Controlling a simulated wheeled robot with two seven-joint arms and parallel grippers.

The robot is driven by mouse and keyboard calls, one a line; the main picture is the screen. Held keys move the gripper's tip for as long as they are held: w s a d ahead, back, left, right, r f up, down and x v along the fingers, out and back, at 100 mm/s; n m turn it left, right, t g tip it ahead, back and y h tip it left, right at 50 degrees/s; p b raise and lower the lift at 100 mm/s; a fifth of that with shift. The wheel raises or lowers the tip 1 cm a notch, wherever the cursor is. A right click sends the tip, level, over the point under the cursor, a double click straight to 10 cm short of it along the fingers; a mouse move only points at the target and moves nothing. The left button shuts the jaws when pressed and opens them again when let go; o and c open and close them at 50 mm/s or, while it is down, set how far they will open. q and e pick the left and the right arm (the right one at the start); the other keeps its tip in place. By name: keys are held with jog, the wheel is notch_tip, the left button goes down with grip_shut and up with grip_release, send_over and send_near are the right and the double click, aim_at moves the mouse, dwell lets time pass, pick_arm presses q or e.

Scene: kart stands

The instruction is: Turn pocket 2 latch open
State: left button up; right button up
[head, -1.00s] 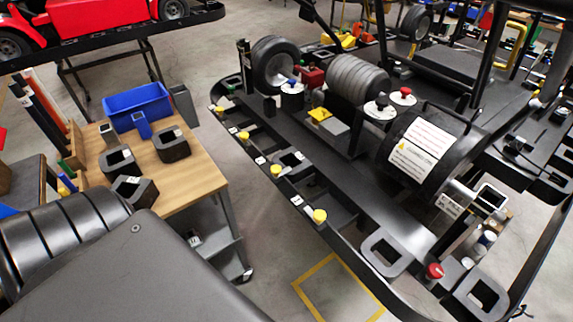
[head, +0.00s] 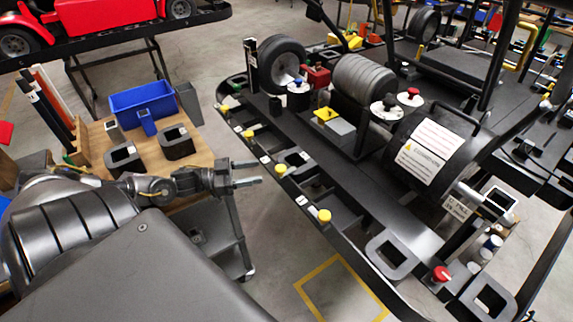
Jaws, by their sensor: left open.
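The kart's side rail (head: 340,240) carries a row of pockets with yellow knobs along its outer edge. The knobs include one at the far end (head: 248,134), one in the middle (head: 281,170) and one nearer me (head: 324,215). I cannot tell from the picture which of them is the pocket 2 latch. My left gripper (head: 248,174) is open and empty, its fingers pointing right toward the middle yellow knob, with a gap between. My right gripper is out of view.
A wooden-topped cart (head: 197,153) at left holds a blue bin (head: 142,103) and dark square blocks (head: 178,142). A red knob (head: 441,274) and grey square rings (head: 391,256) are on the kart at right. The floor between cart and kart is clear.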

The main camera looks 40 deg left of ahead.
aim_at(284, 167)
pick_arm(q)
jog(key=b+x, duration=0.7)
jog(key=x, duration=0.2)
jog(key=shift+w+d+f, duration=0.1)
jog(key=shift+w+f, duration=0.05)
jog(key=shift+w+d+b, duration=0.2)
jog(key=shift+w+b, duration=0.05)
jog(key=shift+b, duration=0.15)
jog(key=shift+w+d, duration=0.3)
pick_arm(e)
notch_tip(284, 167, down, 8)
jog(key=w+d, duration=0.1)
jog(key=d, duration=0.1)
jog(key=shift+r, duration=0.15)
